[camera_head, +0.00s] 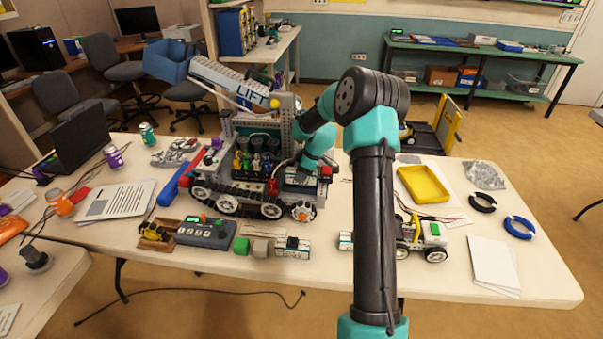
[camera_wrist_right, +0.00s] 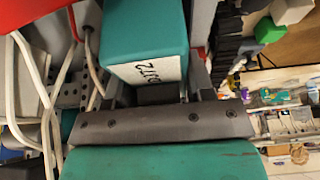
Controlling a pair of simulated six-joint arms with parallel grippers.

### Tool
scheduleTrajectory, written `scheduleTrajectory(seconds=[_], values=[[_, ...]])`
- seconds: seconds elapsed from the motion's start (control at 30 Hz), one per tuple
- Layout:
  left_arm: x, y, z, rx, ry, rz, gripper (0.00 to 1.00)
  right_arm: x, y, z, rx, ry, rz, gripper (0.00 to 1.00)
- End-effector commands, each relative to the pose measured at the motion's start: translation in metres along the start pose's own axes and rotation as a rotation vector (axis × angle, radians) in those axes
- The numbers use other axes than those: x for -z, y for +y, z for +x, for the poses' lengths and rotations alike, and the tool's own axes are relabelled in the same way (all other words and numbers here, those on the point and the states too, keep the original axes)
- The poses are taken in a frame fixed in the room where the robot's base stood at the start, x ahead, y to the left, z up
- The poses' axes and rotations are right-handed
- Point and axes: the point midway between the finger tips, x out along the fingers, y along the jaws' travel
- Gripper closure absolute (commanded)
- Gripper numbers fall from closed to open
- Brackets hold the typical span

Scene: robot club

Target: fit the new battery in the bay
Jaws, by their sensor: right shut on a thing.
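The tracked robot with the "LIFT" arm (camera_head: 228,82) stands on the table. My right gripper (camera_head: 304,172) is at its right end, low beside the chassis. In the right wrist view the gripper (camera_wrist_right: 155,88) is shut on a teal block with a white marked label, the battery (camera_wrist_right: 145,45). In the head view the battery (camera_head: 298,181) is at the chassis end, partly hidden by my gripper. The bay is hidden behind it, so I cannot tell how far in it sits. A similar battery (camera_head: 292,247) lies at the table's front. My left gripper is not in view.
Red and white cables (camera_wrist_right: 45,80) run close beside the battery. A grey control box (camera_head: 206,233), green block (camera_head: 242,246) and small wheeled car (camera_head: 425,240) stand along the front. A yellow tray (camera_head: 424,184) is at right.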

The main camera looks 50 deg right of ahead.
Motion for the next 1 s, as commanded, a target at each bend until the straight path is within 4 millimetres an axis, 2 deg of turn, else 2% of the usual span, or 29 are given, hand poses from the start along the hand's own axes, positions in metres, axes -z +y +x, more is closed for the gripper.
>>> scheduleTrajectory(seconds=[1.0], values=[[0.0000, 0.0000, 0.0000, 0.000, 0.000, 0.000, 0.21, -0.0021, 0.0004, 0.0050, -0.002, 0.001, 0.000, 0.88]])
